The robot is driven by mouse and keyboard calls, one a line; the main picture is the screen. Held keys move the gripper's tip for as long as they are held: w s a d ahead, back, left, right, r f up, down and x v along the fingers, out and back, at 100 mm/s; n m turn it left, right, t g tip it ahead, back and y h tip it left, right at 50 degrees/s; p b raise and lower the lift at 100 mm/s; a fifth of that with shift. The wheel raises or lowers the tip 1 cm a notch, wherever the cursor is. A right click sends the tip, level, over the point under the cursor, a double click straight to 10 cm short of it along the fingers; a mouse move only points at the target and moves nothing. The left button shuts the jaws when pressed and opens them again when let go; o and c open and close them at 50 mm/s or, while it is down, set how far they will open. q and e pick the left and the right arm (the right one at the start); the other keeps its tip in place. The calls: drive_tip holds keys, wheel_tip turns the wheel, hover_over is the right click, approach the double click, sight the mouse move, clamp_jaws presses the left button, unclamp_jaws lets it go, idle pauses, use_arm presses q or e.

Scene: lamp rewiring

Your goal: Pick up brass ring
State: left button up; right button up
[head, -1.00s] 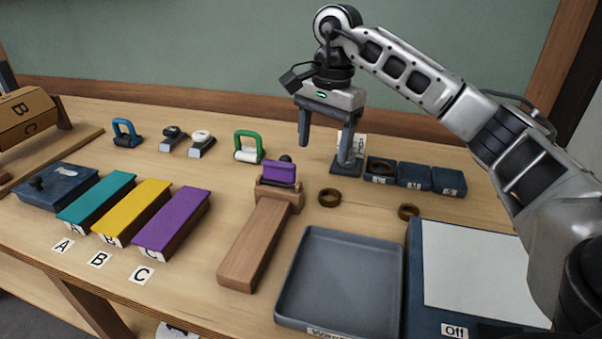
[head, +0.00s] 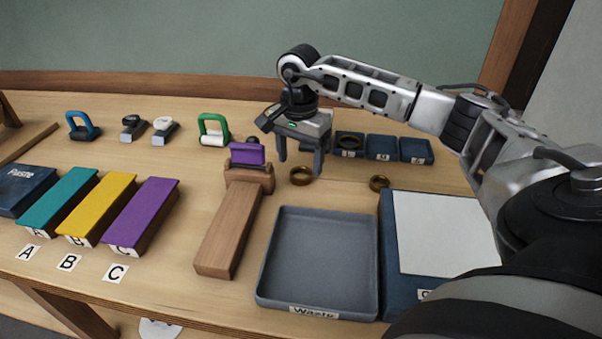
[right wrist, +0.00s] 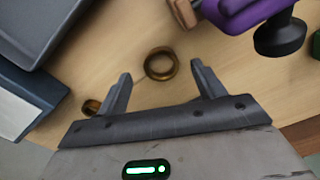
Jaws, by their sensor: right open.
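A brass ring (head: 302,182) lies flat on the table just right of the wooden block with the purple piece. My right gripper (head: 300,166) is open and empty, pointing down close above and behind this ring. In the right wrist view the ring (right wrist: 162,77) shows between the lines of the two fingertips (right wrist: 161,69), not gripped. A second, smaller-looking brass ring (head: 379,187) lies further right on the table; it also shows in the right wrist view (right wrist: 91,106) beside the left finger. Another ring (head: 350,137) sits in a dark blue tray at the back. My left gripper is out of view.
A grey waste tray (head: 275,222) and a blue box with a pale top (head: 440,230) stand in front. The wooden block (head: 228,230) with a purple piece (head: 247,154) stands close left of the gripper. Small blue trays (head: 416,150) line the back. Coloured blocks (head: 145,210) stand left.

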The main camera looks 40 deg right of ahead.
sight(300, 167)
wheel_tip(300, 167, down, 3)
drive_tip(key=shift+f, duration=0.15)
drive_tip(key=c, duration=1.1)
drive_tip(key=shift+o, duration=0.2)
